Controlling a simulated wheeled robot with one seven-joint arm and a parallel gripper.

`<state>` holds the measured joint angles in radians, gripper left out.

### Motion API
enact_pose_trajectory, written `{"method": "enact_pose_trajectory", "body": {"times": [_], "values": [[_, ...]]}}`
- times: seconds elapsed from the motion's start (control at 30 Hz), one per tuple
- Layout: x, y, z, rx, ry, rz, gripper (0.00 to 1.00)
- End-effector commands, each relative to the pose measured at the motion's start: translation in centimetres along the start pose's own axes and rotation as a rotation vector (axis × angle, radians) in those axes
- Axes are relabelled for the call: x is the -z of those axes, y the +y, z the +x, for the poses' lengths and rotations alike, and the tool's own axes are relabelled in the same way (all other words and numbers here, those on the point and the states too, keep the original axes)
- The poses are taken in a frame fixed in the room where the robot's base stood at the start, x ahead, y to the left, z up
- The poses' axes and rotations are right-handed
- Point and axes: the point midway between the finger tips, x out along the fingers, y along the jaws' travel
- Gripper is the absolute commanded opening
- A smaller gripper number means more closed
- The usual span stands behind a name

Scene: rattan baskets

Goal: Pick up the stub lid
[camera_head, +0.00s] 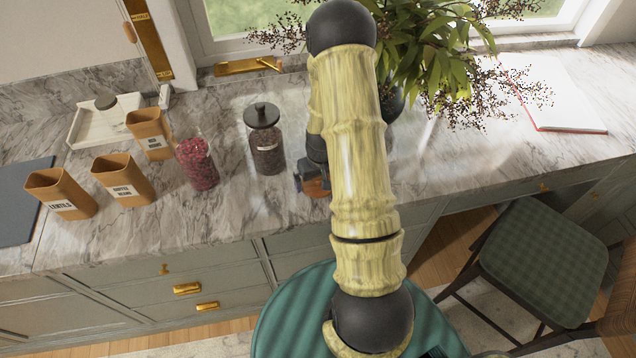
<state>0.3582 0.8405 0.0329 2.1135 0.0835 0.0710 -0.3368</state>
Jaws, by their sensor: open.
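A dark round lid with a small knob (262,114) sits on a clear glass jar (268,152) with dark contents, left of my arm. A small grey-brown round lid or stopper (106,102) is at the white marble tray at the back left. I cannot tell which one is the stub lid. My gripper (301,183) is at the counter's front part, right of the glass jar, mostly hidden behind my arm. It is open. An orange-brown piece (316,188) shows beside it; I cannot tell what it is or whether they touch.
A jar of red pieces (198,163) and several orange-brown canisters (122,180) stand on the left of the marble counter (225,215). A leafy plant (425,45) stands behind my arm. An open book (560,95) lies at the right. A green chair (545,260) stands in front.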

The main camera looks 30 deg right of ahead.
Motion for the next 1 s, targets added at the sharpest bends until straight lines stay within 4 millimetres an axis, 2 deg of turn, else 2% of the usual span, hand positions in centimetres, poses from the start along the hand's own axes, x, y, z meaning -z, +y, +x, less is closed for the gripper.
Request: {"method": "enact_pose_trajectory", "body": {"times": [0.07,0.3,0.67,0.87,1.0], "values": [[0.0,0.0,0.0,0.0,0.0,0.0,1.0],[0.0,0.0,0.0,0.0,0.0,0.0,0.59],[0.1,0.0,-0.6,-0.001,0.002,0.0,0.58],[0.4,0.0,-2.7,-0.001,0.004,-0.001,0.58],[0.7,0.0,-5.0,-0.002,0.005,-0.001,0.58]]}}
